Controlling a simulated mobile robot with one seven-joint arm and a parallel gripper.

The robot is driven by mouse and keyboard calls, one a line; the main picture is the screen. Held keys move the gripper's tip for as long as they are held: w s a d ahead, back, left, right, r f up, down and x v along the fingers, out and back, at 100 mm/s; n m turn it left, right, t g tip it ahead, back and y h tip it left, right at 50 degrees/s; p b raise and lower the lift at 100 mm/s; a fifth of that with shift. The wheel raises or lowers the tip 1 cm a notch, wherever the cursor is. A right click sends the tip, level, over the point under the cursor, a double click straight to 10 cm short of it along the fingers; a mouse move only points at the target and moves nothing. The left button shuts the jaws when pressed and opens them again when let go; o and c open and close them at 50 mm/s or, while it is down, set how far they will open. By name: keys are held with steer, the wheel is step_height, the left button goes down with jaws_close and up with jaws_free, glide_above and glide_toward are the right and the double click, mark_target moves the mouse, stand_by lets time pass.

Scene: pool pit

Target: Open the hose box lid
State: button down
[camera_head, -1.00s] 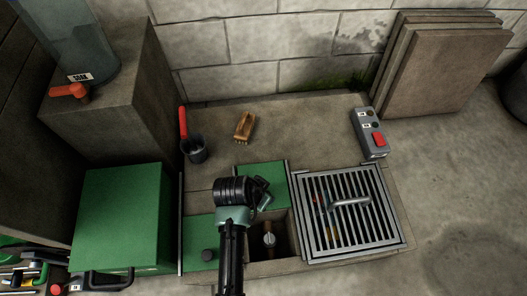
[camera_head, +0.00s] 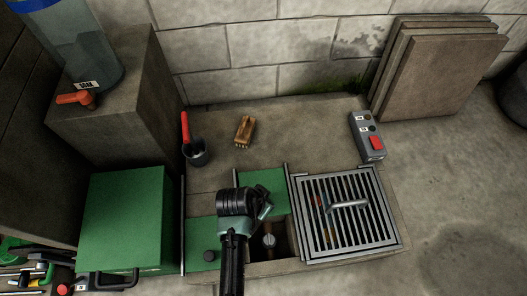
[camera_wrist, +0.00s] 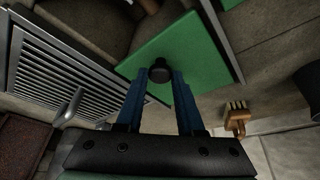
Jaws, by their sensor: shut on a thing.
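A large closed green box (camera_head: 125,215), which looks like the hose box, stands at the left in the head view. A black handle (camera_head: 110,281) shows at its front edge. My gripper (camera_head: 264,208) is well right of it, low over the floor pit. In the wrist view my gripper (camera_wrist: 160,76) has its two blue fingers on either side of a black knob (camera_wrist: 160,70), shut on it. This knob stands on a flat green panel (camera_wrist: 205,62). In the head view my gripper hides the knob; the panel (camera_head: 264,179) lies flat beside the pit opening.
A metal grate (camera_head: 335,235) with a handle lies right of the pit opening. A second green panel (camera_head: 200,235) with a knob lies to the left. Concrete floor is clear at right.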

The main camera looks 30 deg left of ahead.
steer(key=c, duration=0.5)
jaws_free()
steer(key=shift+c, duration=0.2)
steer(key=d+p+v, duration=0.1)
steer(key=p+v, duration=0.7)
steer(key=v, duration=0.5)
steer(key=shift+a, duration=0.45)
steer(key=shift+w, duration=0.1)
